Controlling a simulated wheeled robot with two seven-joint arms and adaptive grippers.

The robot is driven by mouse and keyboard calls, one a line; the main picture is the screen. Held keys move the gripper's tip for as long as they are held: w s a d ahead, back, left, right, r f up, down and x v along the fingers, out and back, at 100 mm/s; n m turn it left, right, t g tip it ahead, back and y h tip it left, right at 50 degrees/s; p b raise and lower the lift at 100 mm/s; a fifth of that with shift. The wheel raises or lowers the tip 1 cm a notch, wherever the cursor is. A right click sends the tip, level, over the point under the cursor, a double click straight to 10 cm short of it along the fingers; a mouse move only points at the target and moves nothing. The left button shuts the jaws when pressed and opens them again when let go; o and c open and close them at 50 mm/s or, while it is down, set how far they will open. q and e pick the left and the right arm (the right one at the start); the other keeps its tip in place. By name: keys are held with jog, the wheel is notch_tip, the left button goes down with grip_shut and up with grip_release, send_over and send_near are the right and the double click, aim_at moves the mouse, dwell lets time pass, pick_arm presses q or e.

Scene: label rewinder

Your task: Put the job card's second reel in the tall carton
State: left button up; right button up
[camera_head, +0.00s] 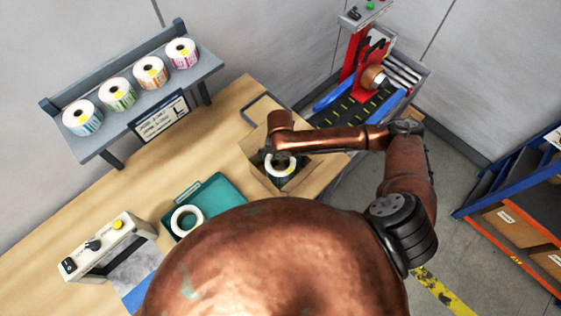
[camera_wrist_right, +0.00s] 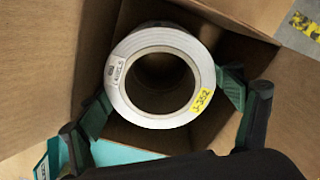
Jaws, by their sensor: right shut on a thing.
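The tall carton (camera_head: 318,174) stands open on the bench, flaps spread. A white label reel (camera_head: 281,168) is in its mouth, and my right gripper (camera_head: 279,158) is above it. In the right wrist view the reel (camera_wrist_right: 128,104) faces me between the brown carton walls (camera_wrist_right: 97,60), with a yellow tag that seems to read J-352. The fingers of my right gripper (camera_wrist_right: 165,100) are shut on its two sides. How far the reel is from the carton floor cannot be told. The job card (camera_head: 161,118) hangs on the shelf front, too small to read. My left gripper is out of view.
Several reels stand on the grey shelf (camera_head: 150,92). A teal tray (camera_head: 226,194) holds a white ring-shaped reel (camera_head: 187,220) left of the carton. A control box (camera_head: 107,243) is at the bench's left. A red and blue machine (camera_head: 352,62) stands behind the carton.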

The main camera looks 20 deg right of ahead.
jog(key=shift+f, duration=0.35)
jog(key=o, duration=1.4)
notch_tip(320, 180, up, 13)
jog(key=shift+f, duration=0.1)
